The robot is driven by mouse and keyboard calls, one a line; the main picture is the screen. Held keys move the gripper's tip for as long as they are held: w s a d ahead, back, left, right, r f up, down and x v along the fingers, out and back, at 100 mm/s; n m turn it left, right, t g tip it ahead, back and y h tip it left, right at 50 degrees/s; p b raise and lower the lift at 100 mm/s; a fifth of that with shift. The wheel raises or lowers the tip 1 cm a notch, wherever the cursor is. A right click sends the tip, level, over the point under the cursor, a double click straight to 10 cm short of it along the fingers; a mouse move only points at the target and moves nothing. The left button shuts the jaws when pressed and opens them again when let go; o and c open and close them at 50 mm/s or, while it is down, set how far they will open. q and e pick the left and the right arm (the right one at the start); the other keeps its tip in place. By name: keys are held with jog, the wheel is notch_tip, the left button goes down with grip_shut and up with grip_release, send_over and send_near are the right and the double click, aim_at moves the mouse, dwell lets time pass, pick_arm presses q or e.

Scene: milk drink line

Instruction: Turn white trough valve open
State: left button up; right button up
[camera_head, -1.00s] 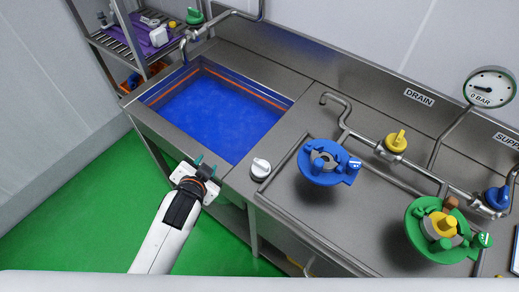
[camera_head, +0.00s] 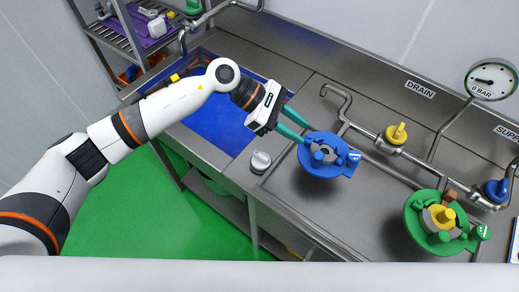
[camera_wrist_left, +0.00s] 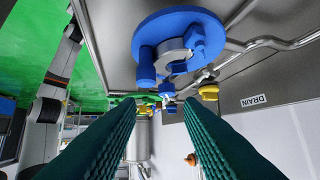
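The white knob (camera_head: 261,161) sits on the steel counter near its front edge, just right of the blue-filled trough (camera_head: 218,128). I take it to be the white trough valve; no other white valve shows. My left gripper (camera_head: 304,132) is open and empty, with its teal fingers spread, above and to the right of the knob. Its fingertips point at the blue round fitting (camera_head: 316,168); whether they touch it I cannot tell. In the left wrist view the blue fitting (camera_wrist_left: 206,27) lies beyond the two spread fingers. My right gripper is not in view.
A green round fitting (camera_head: 413,227) with a yellow centre stands at the right. A yellow valve (camera_head: 397,134) and a blue valve (camera_head: 497,190) sit on the back pipes, near a gauge (camera_head: 492,79). A shelf (camera_head: 119,42) stands at the back left.

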aim_at(261, 155)
pick_arm(q)
jog(key=w+a+f+m+y, duration=0.1)
jog(key=w+a+m+y, duration=0.1)
jog(key=a+y, duration=0.3)
jog(key=w+a+f+m+y, duration=0.1)
jog(key=w+a+f+y, duration=0.15)
jog(key=a, duration=0.45)
jog(key=shift+t, duration=0.4)
jog(key=p+x, duration=0.1)
jog(key=x, duration=0.2)
jog(key=p+x, duration=0.1)
jog(key=x, duration=0.2)
jog(key=d+p+x, duration=0.1)
jog(key=x, duration=0.3)
jog(key=shift+a+r, duration=0.1)
jog(key=shift+r, duration=0.1)
jog(key=shift+s+f+p, duration=0.1)
jog(key=shift+f+p, duration=0.2)
jog(key=shift+f, duration=0.4)
grip_shut()
